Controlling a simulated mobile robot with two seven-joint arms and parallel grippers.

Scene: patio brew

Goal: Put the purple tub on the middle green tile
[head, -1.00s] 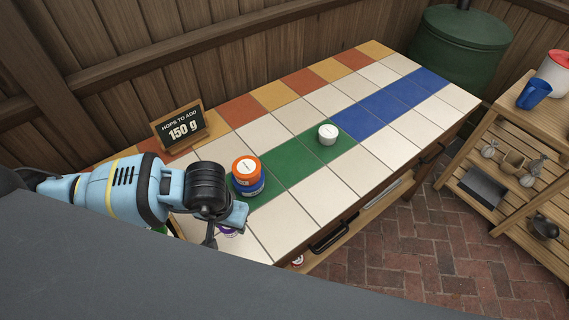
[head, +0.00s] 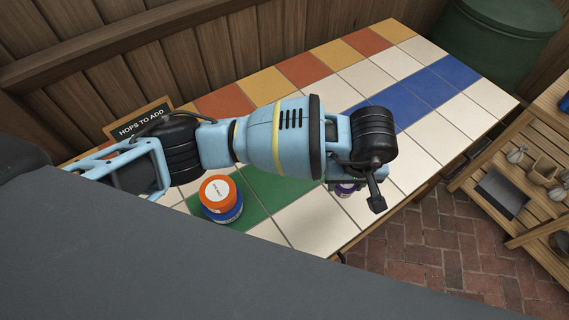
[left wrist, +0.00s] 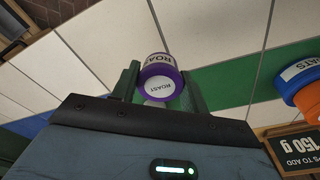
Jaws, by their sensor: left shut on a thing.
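The purple tub, labelled ROAST, shows in the left wrist view (left wrist: 160,83) between the two fingers of my left gripper (left wrist: 158,92). My left gripper is shut on it. In the head view only a small part of the purple tub (head: 346,189) shows below the wrist, right of the green strip. The row of green tiles runs along the table; the middle green tile (head: 287,192) is partly hidden by my left arm. The strip also shows in the left wrist view (left wrist: 215,84), beside the tub. My right gripper is not in view.
An orange tub (head: 217,190) sits on a blue tub (head: 228,215) at the near-left end of the green strip. A hops sign (head: 140,120) stands behind. My arm hides the far green tile. White tiles (head: 310,222) at the front are clear.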

